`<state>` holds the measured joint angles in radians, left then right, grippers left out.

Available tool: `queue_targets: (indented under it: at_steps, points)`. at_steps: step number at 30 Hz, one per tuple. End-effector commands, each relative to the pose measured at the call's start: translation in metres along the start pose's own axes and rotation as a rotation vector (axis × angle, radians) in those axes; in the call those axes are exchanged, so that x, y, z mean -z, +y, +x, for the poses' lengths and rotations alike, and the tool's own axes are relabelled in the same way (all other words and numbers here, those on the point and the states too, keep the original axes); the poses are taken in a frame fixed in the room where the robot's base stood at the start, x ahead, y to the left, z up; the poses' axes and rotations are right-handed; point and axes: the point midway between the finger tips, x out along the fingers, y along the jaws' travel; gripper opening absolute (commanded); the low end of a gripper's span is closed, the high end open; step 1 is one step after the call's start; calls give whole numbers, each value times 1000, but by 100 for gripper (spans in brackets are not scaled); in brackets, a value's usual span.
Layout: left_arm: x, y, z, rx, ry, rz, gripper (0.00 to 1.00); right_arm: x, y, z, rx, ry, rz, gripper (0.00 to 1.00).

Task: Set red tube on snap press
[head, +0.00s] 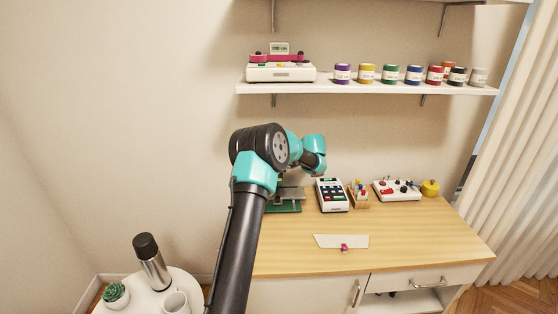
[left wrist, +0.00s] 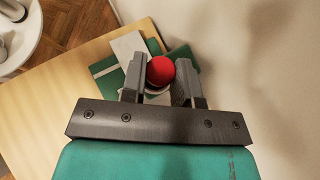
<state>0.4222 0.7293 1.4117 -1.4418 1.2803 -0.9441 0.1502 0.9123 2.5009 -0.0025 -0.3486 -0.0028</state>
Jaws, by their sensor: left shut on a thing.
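My left gripper (left wrist: 161,88) is shut on the red tube (left wrist: 160,70), whose rounded red end shows between the two grey fingers in the left wrist view. Behind the tube in that view is a green and grey device (left wrist: 106,70), which looks like the snap press. In the head view its green base (head: 284,208) stands at the left of the desk, partly covered by my left arm. The tube and fingertips are hidden in the head view. I cannot tell whether the tube touches the press. My right gripper is in neither view.
A white keypad device (head: 331,195), a wooden rack (head: 359,200) of coloured pieces and a white box (head: 397,190) stand along the desk's back. A pale sheet (head: 327,241) with a small pink item (head: 344,247) lies in front. The desk's front right is clear.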

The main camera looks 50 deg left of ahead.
Motion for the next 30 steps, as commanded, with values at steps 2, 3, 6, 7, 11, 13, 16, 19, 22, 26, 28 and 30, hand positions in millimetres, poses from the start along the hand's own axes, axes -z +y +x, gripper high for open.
queue_targets:
  at_steps: [2, 3, 6, 7, 11, 13, 16, 19, 22, 26, 28, 30]
  points:
    - [1, 0, 1, 0, 0, 0, 5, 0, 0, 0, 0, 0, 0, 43]
    - [2, 0, 1, 0, 0, 0, 5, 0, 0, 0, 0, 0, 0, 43]
    - [3, 0, 2, 0, 0, 0, 5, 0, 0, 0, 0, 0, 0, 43]
    - [3, 0, 2, 0, 0, 0, 5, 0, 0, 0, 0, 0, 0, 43]
    - [5, 0, 3, 0, 0, 0, 5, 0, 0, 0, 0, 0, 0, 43]
    - [6, 0, 4, 0, 0, 0, 5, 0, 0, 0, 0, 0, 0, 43]
    - [7, 0, 5, 0, 0, 0, 5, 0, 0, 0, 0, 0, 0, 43]
    - [7, 0, 5, 0, 0, 0, 35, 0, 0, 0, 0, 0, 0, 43]
    - [7, 0, 5, 0, 0, 0, 39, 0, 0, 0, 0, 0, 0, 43]
    - [7, 0, 5, 0, 0, 0, 39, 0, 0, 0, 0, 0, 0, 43]
    - [7, 0, 4, 0, 0, 0, 39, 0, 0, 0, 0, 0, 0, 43]
    - [7, 0, 2, 1, 0, 0, 39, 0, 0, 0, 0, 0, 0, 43]
